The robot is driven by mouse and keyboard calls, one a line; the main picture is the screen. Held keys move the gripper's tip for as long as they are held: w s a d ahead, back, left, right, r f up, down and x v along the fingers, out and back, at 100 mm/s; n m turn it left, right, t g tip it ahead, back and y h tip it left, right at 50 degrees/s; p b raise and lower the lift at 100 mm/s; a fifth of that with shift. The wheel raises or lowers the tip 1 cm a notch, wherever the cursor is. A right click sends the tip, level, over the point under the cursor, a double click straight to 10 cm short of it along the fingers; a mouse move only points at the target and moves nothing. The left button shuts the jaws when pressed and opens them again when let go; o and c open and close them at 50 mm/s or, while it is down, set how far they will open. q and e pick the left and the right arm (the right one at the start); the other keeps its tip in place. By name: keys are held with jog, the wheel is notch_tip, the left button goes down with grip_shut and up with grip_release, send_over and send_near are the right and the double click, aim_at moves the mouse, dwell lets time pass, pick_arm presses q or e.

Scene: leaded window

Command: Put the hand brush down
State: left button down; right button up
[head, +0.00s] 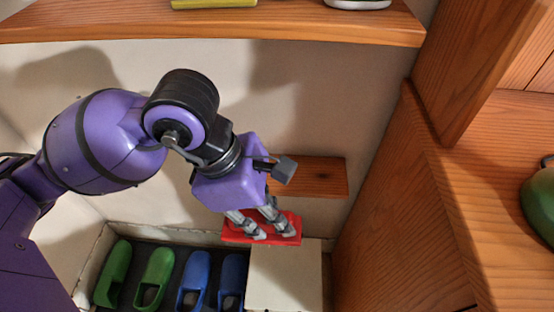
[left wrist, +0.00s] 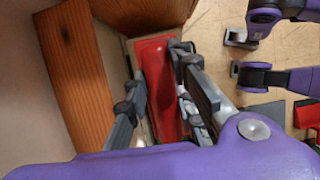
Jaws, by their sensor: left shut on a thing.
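The hand brush is a red, flat, long thing (head: 238,232) low in the middle of the head view. My left gripper (head: 274,234) reaches down from above and is shut on it. The left wrist view shows the red brush (left wrist: 158,75) between the two grey fingers of the same gripper (left wrist: 160,95). Its bristles are not visible. The brush is just above or on a pale box-like top (head: 288,275); I cannot tell whether they touch.
A small wooden shelf (head: 325,177) is on the wall behind the gripper. Green clogs (head: 155,272) and blue clogs (head: 195,275) stand in a dark tray to the left. A wooden panel (head: 395,215) rises on the right, and an upper shelf (head: 210,28) crosses above.

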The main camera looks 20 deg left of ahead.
pick_arm(q)
jog(key=w+a+b, duration=0.1)
jog(key=w, duration=0.2)
jog(key=w+a+b, duration=0.1)
jog(key=w, duration=0.3)
jog(key=w+a+b, duration=0.1)
jog(key=w, duration=0.2)
jog(key=shift+w, duration=0.3)
jog(key=w, duration=0.2)
jog(key=w+a+b, duration=0.1)
jog(key=w, duration=0.1)
jog(key=shift+w+a, duration=0.15)
jog(key=shift+w, duration=0.25)
jog(key=shift+s+f+b, duration=0.1)
jog(key=shift+f+b, duration=0.3)
jog(key=shift+b, duration=0.15)
jog(key=shift+r, duration=0.15)
pick_arm(e)
notch_tip(320, 180, down, 7)
jog(key=shift+s+g, duration=0.25)
jog(key=shift+g, duration=0.05)
jog(key=shift+a+r, duration=0.1)
